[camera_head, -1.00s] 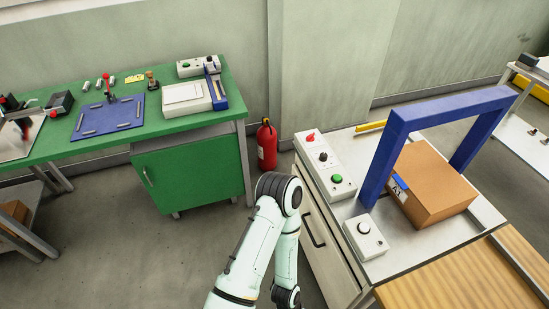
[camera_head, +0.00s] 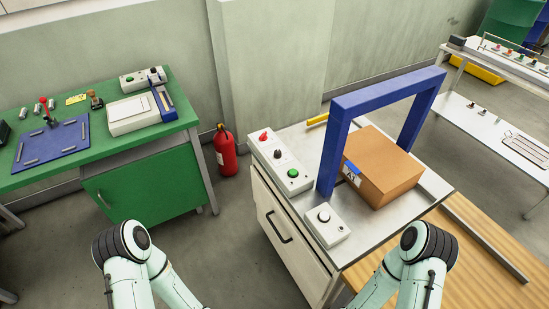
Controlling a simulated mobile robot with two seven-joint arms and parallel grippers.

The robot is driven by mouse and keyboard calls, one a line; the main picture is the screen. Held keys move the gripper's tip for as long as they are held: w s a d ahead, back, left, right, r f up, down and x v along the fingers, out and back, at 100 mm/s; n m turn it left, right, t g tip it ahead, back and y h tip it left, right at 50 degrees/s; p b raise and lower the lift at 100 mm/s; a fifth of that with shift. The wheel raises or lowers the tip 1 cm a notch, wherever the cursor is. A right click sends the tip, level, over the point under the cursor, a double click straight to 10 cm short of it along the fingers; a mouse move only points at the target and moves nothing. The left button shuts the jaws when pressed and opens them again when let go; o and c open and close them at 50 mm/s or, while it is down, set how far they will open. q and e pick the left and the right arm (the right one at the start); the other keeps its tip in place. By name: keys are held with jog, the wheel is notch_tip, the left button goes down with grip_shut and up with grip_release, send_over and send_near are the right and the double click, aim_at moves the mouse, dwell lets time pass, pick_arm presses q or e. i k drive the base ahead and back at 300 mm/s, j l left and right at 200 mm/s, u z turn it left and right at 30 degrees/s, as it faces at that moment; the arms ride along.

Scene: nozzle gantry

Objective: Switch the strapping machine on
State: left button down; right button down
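The strapping machine (camera_head: 262,205) is a white cabinet with a metal top, right of centre. A blue arch (camera_head: 327,165) stands on it, and a cardboard box (camera_head: 385,172) with a blue-and-white label sits under and beside the arch. A control box (camera_head: 267,159) along its left edge carries a red switch (camera_head: 264,137), a black knob (camera_head: 278,154) and a green button (camera_head: 293,173). A separate box with a white round button (camera_head: 324,216) sits nearer me. Both my arms show at the bottom, short of the machine's controls; neither gripper's fingers are visible.
A green bench (camera_head: 187,113) with a sealer-like device (camera_head: 134,114) and blue mat stands at left. A red fire extinguisher (camera_head: 225,151) stands on the floor between bench and machine. A wooden surface (camera_head: 470,260) adjoins the machine at right. Floor in front is clear.

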aim_at(263, 136)
jog(key=i+j+z, duration=0.25)
jog(key=i+j, duration=0.15)
jog(key=j, duration=0.3)
jog(key=i+j+z, duration=0.15)
jog(key=j, duration=0.2)
jog(key=i+j+z, duration=0.15)
jog(key=j, duration=0.2)
